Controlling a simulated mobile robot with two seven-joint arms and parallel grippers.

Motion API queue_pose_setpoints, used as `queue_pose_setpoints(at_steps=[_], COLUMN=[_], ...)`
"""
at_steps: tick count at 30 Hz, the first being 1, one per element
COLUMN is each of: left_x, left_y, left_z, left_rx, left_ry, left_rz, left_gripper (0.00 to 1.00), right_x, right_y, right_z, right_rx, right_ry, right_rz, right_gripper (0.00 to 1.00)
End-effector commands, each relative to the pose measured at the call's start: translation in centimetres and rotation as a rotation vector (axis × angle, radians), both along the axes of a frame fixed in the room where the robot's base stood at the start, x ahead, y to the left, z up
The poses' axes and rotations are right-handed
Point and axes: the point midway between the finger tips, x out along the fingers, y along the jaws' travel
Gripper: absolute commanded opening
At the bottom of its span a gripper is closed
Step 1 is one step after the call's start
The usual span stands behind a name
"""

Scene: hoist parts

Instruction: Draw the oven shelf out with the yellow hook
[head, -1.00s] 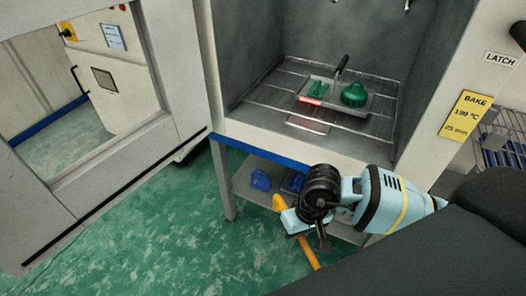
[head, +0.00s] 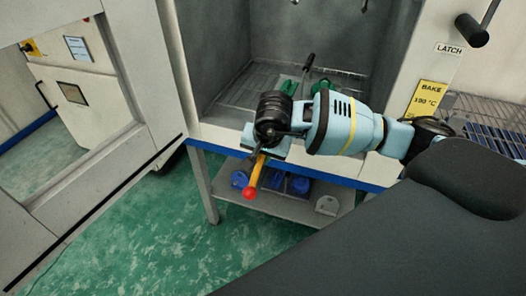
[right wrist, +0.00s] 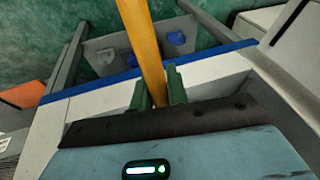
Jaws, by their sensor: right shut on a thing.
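The yellow hook (head: 255,176) is gripped in my right gripper (head: 262,156), in front of the oven mouth. Its red-tipped end points down and toward the camera; its other end is hidden behind the gripper. In the right wrist view the yellow shaft (right wrist: 143,45) runs up between the jaws (right wrist: 158,90). The oven shelf (head: 238,92), a wire rack, lies inside the open oven, partly covered by my right gripper and wrist. Green parts (head: 289,87) and a dark upright handle (head: 308,62) show on it. I cannot tell whether the hook touches the shelf. My left gripper is out of view.
The oven door (head: 95,175) stands open at the left. Beneath the oven, a lower shelf (head: 290,206) holds several blue items. A black latch handle (head: 472,30) and a yellow bake sign (head: 426,98) are on the right. Green floor at the lower left is clear.

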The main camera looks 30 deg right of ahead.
Motion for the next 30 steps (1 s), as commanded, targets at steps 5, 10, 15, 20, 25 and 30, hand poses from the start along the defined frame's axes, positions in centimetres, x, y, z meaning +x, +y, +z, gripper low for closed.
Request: queue_pose_setpoints(at_steps=[5, 10, 15, 20, 25, 30], left_x=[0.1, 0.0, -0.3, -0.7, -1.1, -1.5], left_y=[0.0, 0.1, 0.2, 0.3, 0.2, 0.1], left_z=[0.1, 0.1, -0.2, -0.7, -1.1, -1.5], left_rx=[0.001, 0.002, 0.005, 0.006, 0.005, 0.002], left_ry=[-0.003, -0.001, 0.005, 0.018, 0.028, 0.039], left_rz=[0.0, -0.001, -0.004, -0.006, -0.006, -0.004], left_gripper=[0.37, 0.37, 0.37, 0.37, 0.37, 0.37], right_x=[0.7, 0.7, 1.1, 1.7, 2.5, 3.2], right_y=[-0.3, -0.4, -0.8, -1.6, -2.4, -3.3], right_z=[1.0, 0.9, 0.7, 0.5, 0.3, 0.2], right_rx=[-0.011, -0.011, -0.011, -0.011, -0.01, -0.01], right_ry=[-0.01, -0.009, -0.008, -0.007, -0.007, -0.007], right_rz=[-0.047, -0.048, -0.049, -0.048, -0.048, -0.047], right_gripper=[0.0, 0.0, 0.0, 0.0, 0.0, 0.0])
